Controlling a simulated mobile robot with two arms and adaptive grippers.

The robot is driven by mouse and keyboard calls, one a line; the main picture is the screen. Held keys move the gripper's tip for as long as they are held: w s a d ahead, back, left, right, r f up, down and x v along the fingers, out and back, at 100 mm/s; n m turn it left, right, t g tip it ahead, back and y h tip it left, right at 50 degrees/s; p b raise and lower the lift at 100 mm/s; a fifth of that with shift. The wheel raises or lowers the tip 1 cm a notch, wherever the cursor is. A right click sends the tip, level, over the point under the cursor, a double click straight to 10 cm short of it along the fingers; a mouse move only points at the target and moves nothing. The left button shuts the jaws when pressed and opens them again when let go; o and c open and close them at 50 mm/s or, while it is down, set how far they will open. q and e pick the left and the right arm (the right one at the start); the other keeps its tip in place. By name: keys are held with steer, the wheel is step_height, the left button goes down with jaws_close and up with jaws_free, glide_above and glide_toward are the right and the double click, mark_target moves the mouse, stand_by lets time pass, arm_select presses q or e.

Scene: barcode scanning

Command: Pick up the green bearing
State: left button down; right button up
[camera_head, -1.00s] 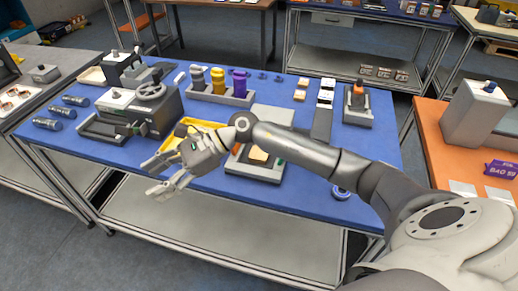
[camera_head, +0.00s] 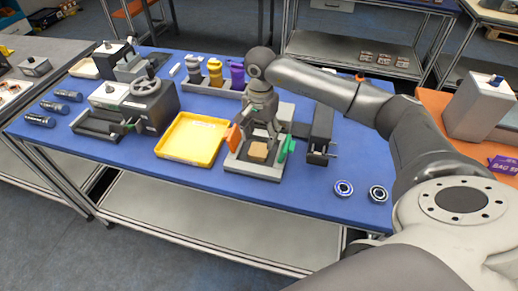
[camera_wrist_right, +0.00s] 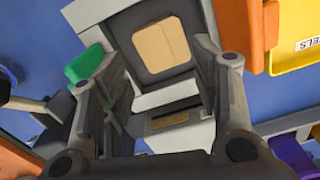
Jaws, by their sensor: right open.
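Two small ring-shaped bearings lie flat near the front right of the blue table: a blue-rimmed one (camera_head: 343,189) and a darker one (camera_head: 378,194). Neither clearly shows green at this size. My right gripper (camera_head: 263,131) points down over a grey station (camera_head: 257,171) and is apart from both bearings, to their left. In the right wrist view its fingers (camera_wrist_right: 160,72) are spread with nothing held between them. Beyond them is a tan block (camera_wrist_right: 162,44) in the station. My left gripper is not in view.
The station has an orange flap (camera_head: 233,138) and a green flap (camera_head: 287,149) beside my right gripper. An empty yellow tray (camera_head: 193,139) lies to its left. A dark device (camera_head: 319,140) stands between the station and the bearings. Coloured bottles (camera_head: 215,72) stand behind.

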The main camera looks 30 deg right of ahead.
mark_target(259, 150)
steer(key=f+p, duration=0.3)
steer(key=f, duration=0.2)
steer(key=shift+a+f, duration=0.15)
steer(key=shift+a, duration=0.05)
steer(key=shift+w+f, duration=0.1)
steer(key=shift+f, duration=0.2)
steer(key=c, duration=0.9)
